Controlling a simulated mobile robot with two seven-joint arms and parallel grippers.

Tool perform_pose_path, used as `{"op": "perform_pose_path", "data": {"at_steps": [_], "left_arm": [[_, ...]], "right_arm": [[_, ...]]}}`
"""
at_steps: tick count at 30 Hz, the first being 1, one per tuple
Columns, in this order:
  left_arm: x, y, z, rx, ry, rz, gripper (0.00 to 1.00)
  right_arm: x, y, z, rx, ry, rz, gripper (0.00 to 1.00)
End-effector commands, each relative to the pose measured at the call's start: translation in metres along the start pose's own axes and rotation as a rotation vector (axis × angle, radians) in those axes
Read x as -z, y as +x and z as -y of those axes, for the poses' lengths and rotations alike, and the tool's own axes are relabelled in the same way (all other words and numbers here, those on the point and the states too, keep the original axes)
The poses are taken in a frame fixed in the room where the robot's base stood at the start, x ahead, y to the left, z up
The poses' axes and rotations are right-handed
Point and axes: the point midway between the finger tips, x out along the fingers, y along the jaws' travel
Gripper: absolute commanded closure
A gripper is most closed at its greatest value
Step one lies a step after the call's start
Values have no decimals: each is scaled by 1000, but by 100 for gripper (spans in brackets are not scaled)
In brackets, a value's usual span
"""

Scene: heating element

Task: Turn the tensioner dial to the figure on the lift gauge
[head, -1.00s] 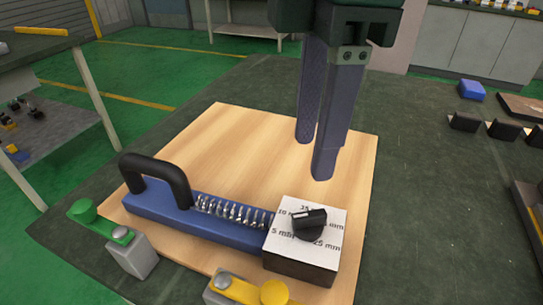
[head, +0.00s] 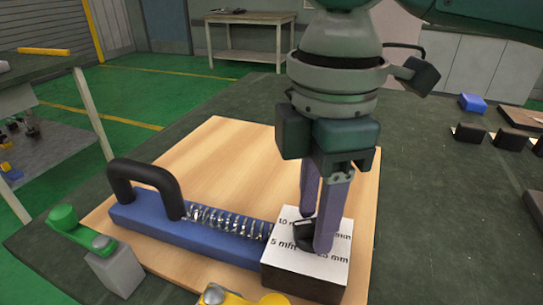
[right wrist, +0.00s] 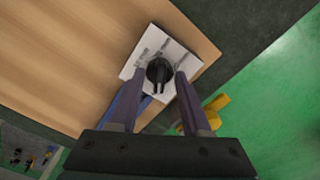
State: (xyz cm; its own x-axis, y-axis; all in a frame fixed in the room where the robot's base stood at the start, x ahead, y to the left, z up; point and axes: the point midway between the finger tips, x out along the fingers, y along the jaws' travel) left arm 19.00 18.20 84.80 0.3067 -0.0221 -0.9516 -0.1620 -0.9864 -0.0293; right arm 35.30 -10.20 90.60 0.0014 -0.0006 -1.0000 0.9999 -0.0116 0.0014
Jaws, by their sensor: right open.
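The tensioner dial (head: 303,236) is a black knob with a raised grip on the white top of a dark block (head: 303,276). Printed mm figures surround it, including 5 mm and 10; others are partly covered. My right gripper (head: 315,232) points down at the dial, open. In the right wrist view the dial (right wrist: 158,70) appears between the two fingertips (right wrist: 161,84), with gaps on both sides; I cannot tell contact. The block joins a blue bar (head: 190,230) with a coil spring (head: 228,221) and black handle (head: 145,182). I cannot identify the lift gauge. My left gripper is out of view.
The device sits on a wooden board (head: 225,150) on a dark table. A green clamp (head: 65,222) stands at the left and a yellow clamp (head: 235,296) in front. A blue block (head: 472,103) and dark pieces lie at the right.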

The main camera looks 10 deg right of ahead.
Motion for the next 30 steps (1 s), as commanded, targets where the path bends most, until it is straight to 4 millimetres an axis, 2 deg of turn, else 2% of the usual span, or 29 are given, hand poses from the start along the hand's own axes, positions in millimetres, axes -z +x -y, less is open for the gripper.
{"op": "perform_pose_path", "data": {"at_steps": [5, 18, 30], "left_arm": [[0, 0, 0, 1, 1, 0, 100], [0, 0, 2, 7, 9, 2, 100], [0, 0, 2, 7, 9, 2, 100]], "right_arm": [[0, 0, 0, 0, -1, 0, 52], [0, 0, 0, 1, -1, 0, 100], [0, -1, 0, 1, 0, 0, 100]]}}
